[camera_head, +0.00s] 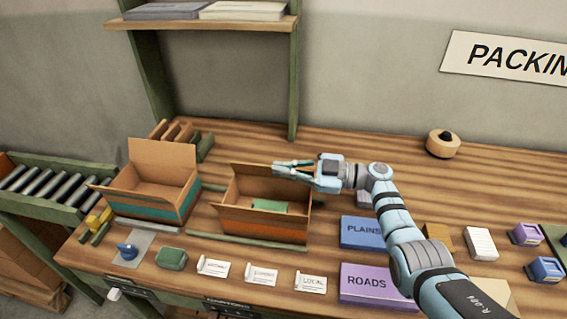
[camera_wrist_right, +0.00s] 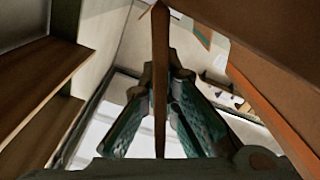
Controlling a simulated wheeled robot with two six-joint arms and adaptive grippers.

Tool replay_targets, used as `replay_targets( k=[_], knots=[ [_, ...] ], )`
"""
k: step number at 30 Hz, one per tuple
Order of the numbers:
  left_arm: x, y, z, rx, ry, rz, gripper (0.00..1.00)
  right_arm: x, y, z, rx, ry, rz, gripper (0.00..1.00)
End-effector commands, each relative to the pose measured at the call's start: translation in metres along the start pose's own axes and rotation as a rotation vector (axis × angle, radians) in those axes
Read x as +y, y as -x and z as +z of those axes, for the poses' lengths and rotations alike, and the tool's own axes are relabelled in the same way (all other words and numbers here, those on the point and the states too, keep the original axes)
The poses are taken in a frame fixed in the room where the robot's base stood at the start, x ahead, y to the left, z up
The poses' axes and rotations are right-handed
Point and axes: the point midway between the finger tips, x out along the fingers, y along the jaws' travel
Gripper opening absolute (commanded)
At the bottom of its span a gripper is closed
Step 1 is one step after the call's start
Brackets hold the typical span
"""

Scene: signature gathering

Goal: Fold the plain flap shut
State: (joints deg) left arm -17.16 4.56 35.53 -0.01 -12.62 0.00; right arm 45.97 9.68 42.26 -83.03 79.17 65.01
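An open cardboard box with an orange band (camera_head: 262,228) stands mid-table, a green item (camera_head: 270,207) inside. Its back flap (camera_head: 248,176) and side flaps stand up or lean outward; I cannot tell which is the plain one. My right gripper (camera_head: 280,168) is at the top of the back flap, toward its right end. In the right wrist view, a thin brown cardboard edge (camera_wrist_right: 160,70) runs between the two teal-padded fingers (camera_wrist_right: 160,112), with gaps visible beside it. The fingers look parted; contact at the tips is unclear. My left gripper is not in view.
A second open box with a teal band (camera_head: 150,207) stands to the left. Blue PLAINS (camera_head: 362,232) and purple ROADS (camera_head: 372,283) boxes lie right of the orange-banded box. Small cards (camera_head: 262,275) line the front. A shelf (camera_head: 205,24) hangs above. The back right table is mostly clear.

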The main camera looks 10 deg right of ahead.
Motion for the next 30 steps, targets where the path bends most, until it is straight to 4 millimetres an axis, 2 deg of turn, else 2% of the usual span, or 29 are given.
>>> replay_targets(
  k=[15,30],
  knots=[
    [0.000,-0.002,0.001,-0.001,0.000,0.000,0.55,-0.019,0.000,0.004,0.000,0.328,0.000,0.00],
    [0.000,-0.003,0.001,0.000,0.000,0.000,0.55,-0.022,0.000,0.004,0.000,0.387,0.000,0.00]
  ],
)
